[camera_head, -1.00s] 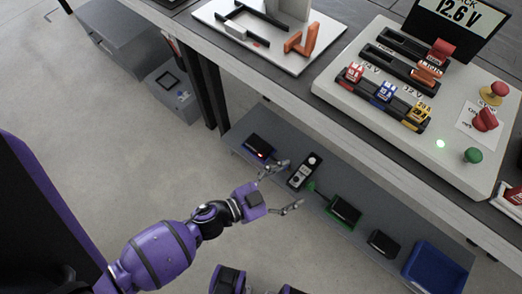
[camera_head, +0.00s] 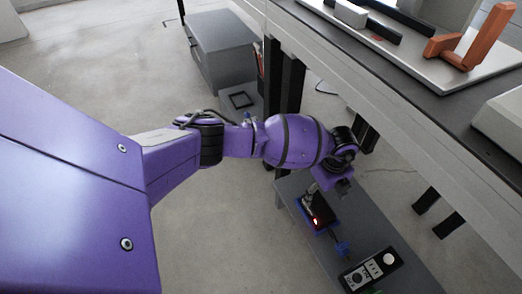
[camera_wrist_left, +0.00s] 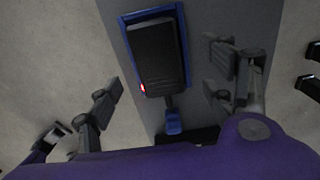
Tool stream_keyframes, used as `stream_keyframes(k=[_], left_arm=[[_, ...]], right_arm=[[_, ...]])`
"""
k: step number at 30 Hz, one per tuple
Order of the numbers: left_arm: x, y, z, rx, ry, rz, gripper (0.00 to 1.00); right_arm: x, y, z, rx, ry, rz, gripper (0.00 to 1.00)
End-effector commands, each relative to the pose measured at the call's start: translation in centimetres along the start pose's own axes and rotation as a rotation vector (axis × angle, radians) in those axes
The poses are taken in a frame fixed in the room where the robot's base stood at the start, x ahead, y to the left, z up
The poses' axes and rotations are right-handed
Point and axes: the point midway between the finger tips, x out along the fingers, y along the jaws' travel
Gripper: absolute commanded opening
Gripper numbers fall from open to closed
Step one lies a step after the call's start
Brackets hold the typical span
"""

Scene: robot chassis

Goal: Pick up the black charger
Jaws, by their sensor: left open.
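The black charger (camera_head: 321,213) lies in a blue holder on the low grey shelf, with a red light glowing on it. In the left wrist view the charger (camera_wrist_left: 157,55) is a dark block inside the blue frame, with a blue plug (camera_wrist_left: 173,122) at its near end. My left gripper (camera_wrist_left: 165,85) is open, its fingers spread on either side of the charger and apart from it. In the head view my left gripper (camera_head: 318,194) is over the charger's far end, and its fingers are partly hidden by the wrist. My right gripper is in neither view.
A black power strip (camera_head: 371,270) lies nearer on the same shelf (camera_head: 292,197). The workbench (camera_head: 400,105) overhangs to the right, with an orange bracket (camera_head: 470,45) on top. Dark bench legs (camera_head: 288,90) and a grey cabinet (camera_head: 228,48) stand behind. Open floor lies left.

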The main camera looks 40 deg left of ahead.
Motion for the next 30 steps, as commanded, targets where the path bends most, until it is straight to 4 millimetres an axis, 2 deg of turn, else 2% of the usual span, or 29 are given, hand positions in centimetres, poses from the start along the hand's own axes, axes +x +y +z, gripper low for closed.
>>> stream_keyframes(k=[8,16,19,24,25,30], left_arm=[[2.6,-0.2,-0.1,0.003,0.000,-0.004,0.75],[6.5,0.3,-0.4,0.003,0.002,-0.001,0.75],[7.1,0.2,-0.4,0.003,0.002,-0.004,0.75],[7.0,0.2,-0.4,0.003,0.002,-0.005,0.75],[6.9,0.2,-0.4,0.003,0.002,-0.005,0.74],[6.9,0.1,-0.4,0.003,0.002,-0.005,0.51]], right_arm=[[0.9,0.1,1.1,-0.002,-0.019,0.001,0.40],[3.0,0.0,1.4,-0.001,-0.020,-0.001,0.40],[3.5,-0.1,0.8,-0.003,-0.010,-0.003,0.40],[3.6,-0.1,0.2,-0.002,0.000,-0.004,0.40],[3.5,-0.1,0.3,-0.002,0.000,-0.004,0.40],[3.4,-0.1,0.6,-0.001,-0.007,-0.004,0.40]])
